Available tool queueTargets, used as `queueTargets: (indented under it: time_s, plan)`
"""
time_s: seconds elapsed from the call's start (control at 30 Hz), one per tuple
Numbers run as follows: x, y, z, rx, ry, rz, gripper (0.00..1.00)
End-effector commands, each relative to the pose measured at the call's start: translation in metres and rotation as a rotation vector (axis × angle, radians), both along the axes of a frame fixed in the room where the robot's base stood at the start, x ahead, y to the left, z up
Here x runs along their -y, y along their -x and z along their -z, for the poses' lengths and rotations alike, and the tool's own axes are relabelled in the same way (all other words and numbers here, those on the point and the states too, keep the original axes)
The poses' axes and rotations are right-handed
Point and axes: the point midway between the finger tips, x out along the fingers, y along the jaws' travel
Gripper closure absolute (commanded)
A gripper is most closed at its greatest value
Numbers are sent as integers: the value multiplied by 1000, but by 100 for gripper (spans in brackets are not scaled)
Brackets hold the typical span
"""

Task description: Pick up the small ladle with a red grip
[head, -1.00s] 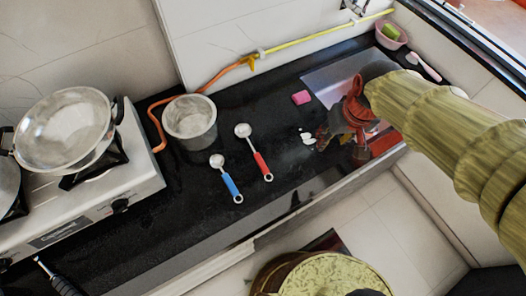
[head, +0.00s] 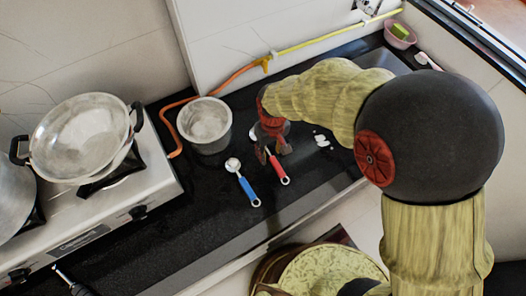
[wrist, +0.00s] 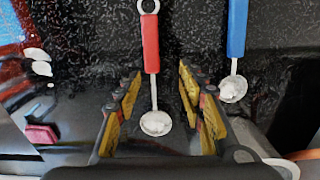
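The small ladle with a red grip (head: 279,170) lies on the black counter, its bowl end partly hidden by my gripper in the head view. In the wrist view its red grip (wrist: 150,43) points away and its metal bowl (wrist: 156,123) lies between my fingers. My gripper (wrist: 160,95) is open, with a finger on each side of the ladle and a visible gap to both. In the head view my gripper (head: 272,158) is over the ladle's upper part. I cannot tell its exact height above the counter.
A ladle with a blue grip (head: 248,190) lies close to the left. A metal pot (head: 205,125) stands behind it. A wok (head: 80,135) sits on the stove at left. White bits (head: 321,141) lie to the right, and a pink block (wrist: 42,136) shows in the wrist view.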

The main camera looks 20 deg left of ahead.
Motion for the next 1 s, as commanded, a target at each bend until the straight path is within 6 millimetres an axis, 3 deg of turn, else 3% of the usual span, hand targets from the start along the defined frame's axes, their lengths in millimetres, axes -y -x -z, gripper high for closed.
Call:
queueTargets:
  time_s: [0.2,0.3,0.53,1.0]
  plan:
    - [7,-3,36,-4,3,3,61]
    - [4,-3,43,-1,2,3,61]
    - [5,-3,43,0,1,3,61]
    - [5,-3,43,0,1,3,88]
